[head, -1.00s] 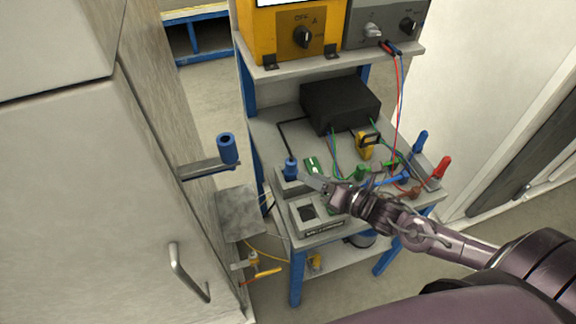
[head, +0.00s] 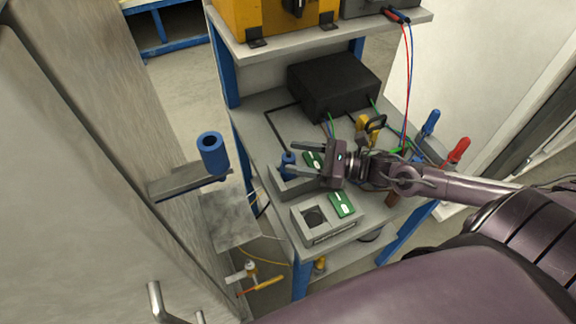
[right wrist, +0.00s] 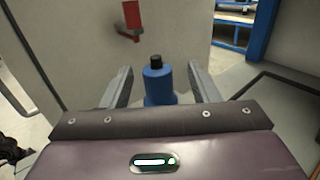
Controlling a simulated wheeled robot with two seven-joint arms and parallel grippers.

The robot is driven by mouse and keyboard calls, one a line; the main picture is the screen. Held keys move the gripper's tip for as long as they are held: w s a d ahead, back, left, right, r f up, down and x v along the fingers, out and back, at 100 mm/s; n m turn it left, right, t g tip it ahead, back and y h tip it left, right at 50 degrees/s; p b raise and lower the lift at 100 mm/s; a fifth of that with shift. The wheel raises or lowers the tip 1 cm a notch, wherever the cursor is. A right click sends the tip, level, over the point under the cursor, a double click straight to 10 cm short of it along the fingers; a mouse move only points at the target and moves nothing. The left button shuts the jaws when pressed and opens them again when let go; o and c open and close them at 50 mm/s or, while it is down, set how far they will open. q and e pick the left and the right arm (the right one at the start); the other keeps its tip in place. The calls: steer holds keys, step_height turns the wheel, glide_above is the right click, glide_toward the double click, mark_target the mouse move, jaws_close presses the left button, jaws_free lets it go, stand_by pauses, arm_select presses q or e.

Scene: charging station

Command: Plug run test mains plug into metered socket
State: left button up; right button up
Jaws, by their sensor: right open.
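I see gaps between plug and fingers in the wrist view. In front of it stands a second grey box (head: 322,234) with a dark round opening and a green panel (head: 342,205), which looks like the metered socket. Its opening is empty. My left gripper is out of view.
A black box (head: 333,86) stands at the back of the bench. Red (head: 459,150) and blue (head: 431,122) handles stand at the right. A shelf (head: 330,38) overhangs the back.

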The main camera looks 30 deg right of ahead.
mark_target(285, 155)
steer(key=x, duration=0.1)
steer(key=p+x, duration=0.1)
steer(key=x, duration=0.1)
steer(key=shift+w+a+r, duration=0.1)
steer(key=shift+a+r, duration=0.15)
steer(key=shift+a, duration=0.1)
steer(key=shift+w+a+f, duration=0.15)
steer(key=shift+w+a, duration=0.2)
steer(key=shift+a, duration=0.1)
steer(key=shift+c, duration=1.7)
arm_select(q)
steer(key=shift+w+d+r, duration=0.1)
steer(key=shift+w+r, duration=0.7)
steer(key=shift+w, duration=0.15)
arm_select(e)
steer(key=c, duration=0.7)
